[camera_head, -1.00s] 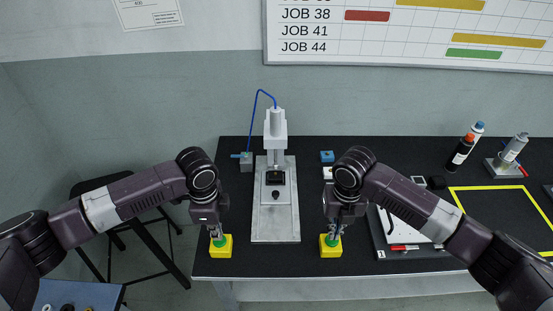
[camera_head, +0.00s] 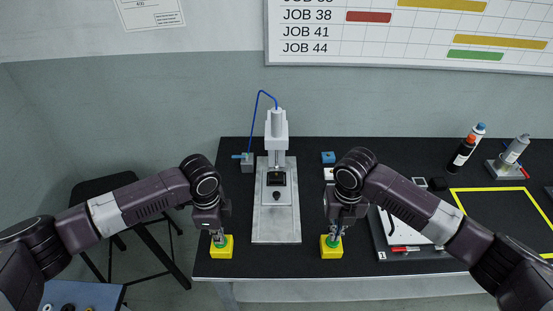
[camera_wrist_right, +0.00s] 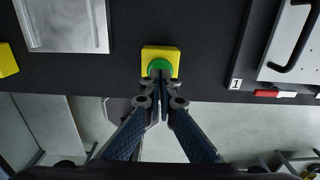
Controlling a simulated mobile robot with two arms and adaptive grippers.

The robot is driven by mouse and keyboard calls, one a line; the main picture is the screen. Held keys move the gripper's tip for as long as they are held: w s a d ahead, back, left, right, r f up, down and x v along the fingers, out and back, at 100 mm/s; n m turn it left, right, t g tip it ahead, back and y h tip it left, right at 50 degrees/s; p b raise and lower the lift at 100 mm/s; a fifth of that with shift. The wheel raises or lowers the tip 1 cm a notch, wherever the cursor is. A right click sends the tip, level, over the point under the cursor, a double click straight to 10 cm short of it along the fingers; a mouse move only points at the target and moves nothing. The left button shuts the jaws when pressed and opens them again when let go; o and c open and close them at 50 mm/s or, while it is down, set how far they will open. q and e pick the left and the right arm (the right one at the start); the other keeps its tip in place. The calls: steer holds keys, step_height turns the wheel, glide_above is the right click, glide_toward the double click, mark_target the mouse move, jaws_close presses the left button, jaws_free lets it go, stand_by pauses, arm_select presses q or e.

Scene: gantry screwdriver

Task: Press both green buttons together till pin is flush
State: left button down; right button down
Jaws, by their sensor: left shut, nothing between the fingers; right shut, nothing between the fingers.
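Two yellow button boxes stand near the table's front edge, the left box (camera_head: 221,252) and the right box (camera_head: 331,252), each with a green button on top. My left gripper (camera_head: 219,239) is shut, pointing down at the left green button (camera_head: 217,243), which its fingers partly hide. My right gripper (camera_head: 335,240) is shut, with its tips at the right green button (camera_head: 330,244). In the right wrist view its fingertips (camera_wrist_right: 160,75) overlap the near part of the green button (camera_wrist_right: 159,65). The press (camera_head: 277,130) stands between the boxes; the pin is too small to make out.
The press's grey base plate (camera_head: 276,226) lies between my two arms. A blue hose (camera_head: 254,115) runs to the press. At right are a white plate with a black handle (camera_head: 402,225), a red marker (camera_head: 404,249), bottles (camera_head: 462,153) and a yellow-taped area (camera_head: 457,205).

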steer(key=shift+f, duration=1)
arm_select(q)
steer(key=shift+f, duration=0.2)
steer(key=shift+s, duration=0.1)
arm_select(e)
steer(key=shift+f, duration=0.3)
steer(key=shift+s, duration=0.1)
stand_by(1.9)
